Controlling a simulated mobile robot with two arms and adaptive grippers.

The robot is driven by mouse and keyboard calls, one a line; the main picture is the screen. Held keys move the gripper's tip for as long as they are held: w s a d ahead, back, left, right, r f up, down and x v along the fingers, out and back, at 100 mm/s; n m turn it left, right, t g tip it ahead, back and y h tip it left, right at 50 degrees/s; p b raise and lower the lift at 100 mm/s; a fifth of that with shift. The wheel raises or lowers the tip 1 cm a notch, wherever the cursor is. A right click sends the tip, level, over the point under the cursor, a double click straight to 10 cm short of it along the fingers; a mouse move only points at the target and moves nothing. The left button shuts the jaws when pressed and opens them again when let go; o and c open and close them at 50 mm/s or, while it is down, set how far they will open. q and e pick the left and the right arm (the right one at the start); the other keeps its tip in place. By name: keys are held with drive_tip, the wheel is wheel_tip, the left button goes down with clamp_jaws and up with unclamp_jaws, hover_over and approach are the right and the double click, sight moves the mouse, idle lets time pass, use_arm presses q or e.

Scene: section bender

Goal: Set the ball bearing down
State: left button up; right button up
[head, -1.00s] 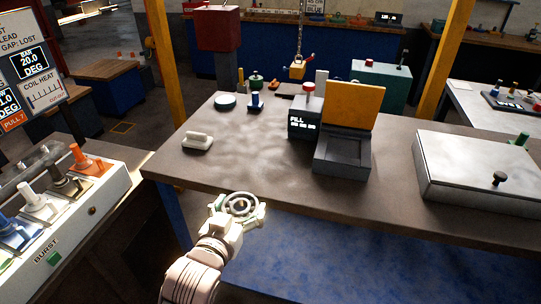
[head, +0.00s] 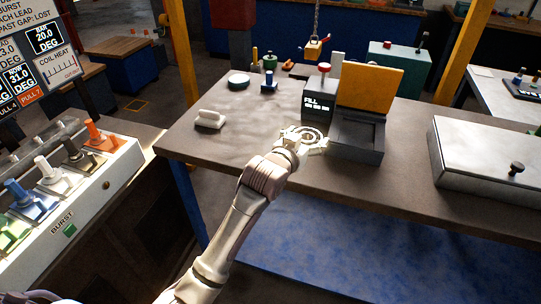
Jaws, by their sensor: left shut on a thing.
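The ball bearing (head: 308,135), a pale ring with a round centre, is at the end of my left arm in the head view. My left gripper (head: 296,145) is shut on its near left side. The bearing appears over the grey-brown bench top (head: 240,150), just left of the dark box with the raised yellow lid. I cannot tell whether it touches the bench top. My right gripper is not in view.
The yellow-lidded box (head: 357,135) and the FILL display box (head: 318,103) stand close to the bearing. A white-handled block (head: 210,118) lies at the left. A large metal case (head: 490,165) sits at the right. Bench top between block and bearing is clear.

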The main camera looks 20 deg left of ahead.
use_arm(q)
drive_tip(key=w+a+f, duration=0.1)
drive_tip(key=a+f, duration=0.1)
drive_tip(key=a, duration=0.1)
drive_tip(key=w+a+f, duration=0.1)
drive_tip(key=a+f, duration=0.1)
drive_tip(key=a, duration=0.2)
drive_tip(key=w+a+f+p, duration=0.1)
drive_tip(key=w+a+f, duration=0.1)
drive_tip(key=a, duration=0.1)
drive_tip(key=shift+a+f, duration=0.3)
drive_tip(key=shift+a, duration=0.1)
drive_tip(key=shift+w+a+f, duration=0.1)
drive_tip(key=shift+f, duration=0.15)
wheel_tip(320, 180, down, 3)
drive_tip(key=shift+r+p, duration=0.1)
drive_tip(key=shift+p, duration=0.55)
drive_tip(key=shift+f, duration=0.25)
drive_tip(key=shift+f, duration=0.2)
drive_tip(key=o, duration=1.4)
